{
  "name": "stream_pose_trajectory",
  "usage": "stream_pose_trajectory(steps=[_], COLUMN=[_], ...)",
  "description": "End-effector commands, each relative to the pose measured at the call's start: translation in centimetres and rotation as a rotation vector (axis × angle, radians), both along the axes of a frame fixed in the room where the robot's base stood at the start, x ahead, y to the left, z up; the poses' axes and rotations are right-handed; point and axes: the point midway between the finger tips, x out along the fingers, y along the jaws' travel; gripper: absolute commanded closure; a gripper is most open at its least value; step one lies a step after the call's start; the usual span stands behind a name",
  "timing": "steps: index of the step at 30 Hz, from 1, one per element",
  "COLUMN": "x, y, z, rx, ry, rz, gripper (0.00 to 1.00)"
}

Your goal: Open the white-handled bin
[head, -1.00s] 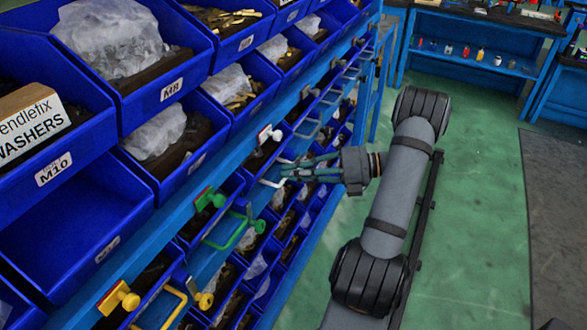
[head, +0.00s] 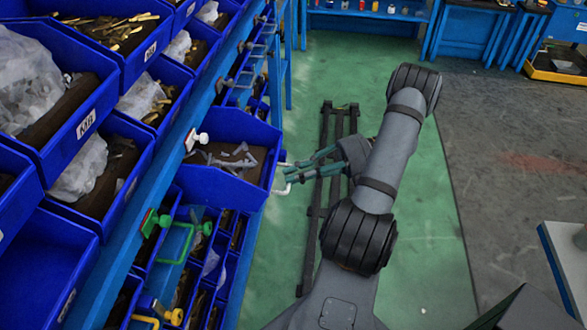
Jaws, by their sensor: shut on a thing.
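The white-handled bin (head: 222,186) is a blue drawer bin that stands pulled out from the rack over the green floor. Grey loose parts lie inside it. Its white handle (head: 280,191) is at the bin's front, on the right. My gripper (head: 290,173) is at this handle, its greenish fingers shut on it. The fingers hide the middle of the handle. A white latch (head: 199,139) is on the rack rail at the bin's back edge.
Blue bins (head: 61,106) with bags and metal parts fill the rack at left. A green handle (head: 176,243) and a yellow handle (head: 146,322) mark lower bins nearer me. Blue workbenches (head: 365,22) stand at the back.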

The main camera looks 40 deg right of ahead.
Motion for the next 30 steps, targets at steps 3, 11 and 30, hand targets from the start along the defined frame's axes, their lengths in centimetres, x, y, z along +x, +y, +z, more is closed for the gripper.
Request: stream_pose_trajectory(steps=[3,11,30], x=[0.02,0.03,-0.04], y=[-0.09,-0.09,-0.06], z=[0.06,0.06,0.02], rx=[0.0,0.0,0.001], ry=[-0.002,-0.002,-0.001], rz=[-0.001,-0.001,0.002], gripper=[1.0,1.0,0.67])
